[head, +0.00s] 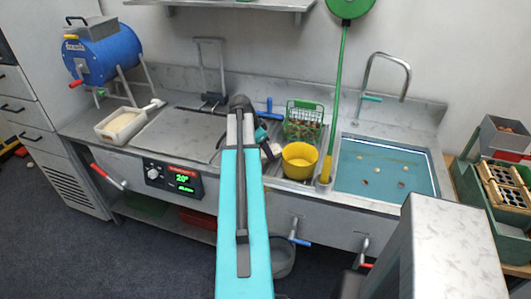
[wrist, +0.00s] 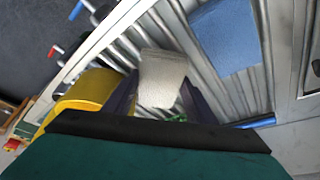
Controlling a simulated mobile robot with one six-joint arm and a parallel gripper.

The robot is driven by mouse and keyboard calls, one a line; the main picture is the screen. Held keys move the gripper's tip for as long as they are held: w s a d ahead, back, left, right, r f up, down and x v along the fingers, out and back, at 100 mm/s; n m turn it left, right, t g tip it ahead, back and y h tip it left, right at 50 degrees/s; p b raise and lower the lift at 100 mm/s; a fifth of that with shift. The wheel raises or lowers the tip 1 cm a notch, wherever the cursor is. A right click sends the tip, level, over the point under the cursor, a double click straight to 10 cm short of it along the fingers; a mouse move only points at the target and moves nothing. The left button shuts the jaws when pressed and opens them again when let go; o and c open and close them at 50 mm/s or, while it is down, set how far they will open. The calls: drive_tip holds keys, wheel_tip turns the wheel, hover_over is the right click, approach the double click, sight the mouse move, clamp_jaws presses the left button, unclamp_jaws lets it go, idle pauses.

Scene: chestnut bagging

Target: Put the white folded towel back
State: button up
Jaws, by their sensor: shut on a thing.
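The white folded towel (wrist: 160,80) is between the two dark fingers of my gripper (wrist: 158,98) in the wrist view. My gripper is shut on it, over a ribbed metal drainboard (wrist: 120,52). A small pale part of the towel (head: 272,150) shows in the head view beside the teal gripper (head: 262,140), mostly hidden by my arm. Whether the towel touches the drainboard cannot be told. A blue folded cloth (wrist: 225,35) lies on the ribs to the right of the towel in the wrist view.
A yellow bowl (head: 299,163) stands right of my gripper, with a green wire basket (head: 303,120) behind it. A green pole (head: 336,100) rises between the bowl and the water-filled sink (head: 385,172). Left are a flat metal plate (head: 185,135) and a pale tray (head: 123,124).

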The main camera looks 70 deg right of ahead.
drive_tip(key=shift+f+p, duration=0.3)
drive_tip(key=shift+f, duration=0.7)
drive_tip(key=shift+f, duration=0.2)
drive_tip(key=o, duration=1.1)
drive_tip(key=shift+r, duration=0.1)
drive_tip(key=shift+r, duration=0.2)
drive_tip(key=b+v, duration=0.3)
drive_tip(key=v, duration=0.9)
drive_tip(key=shift+f, duration=0.1)
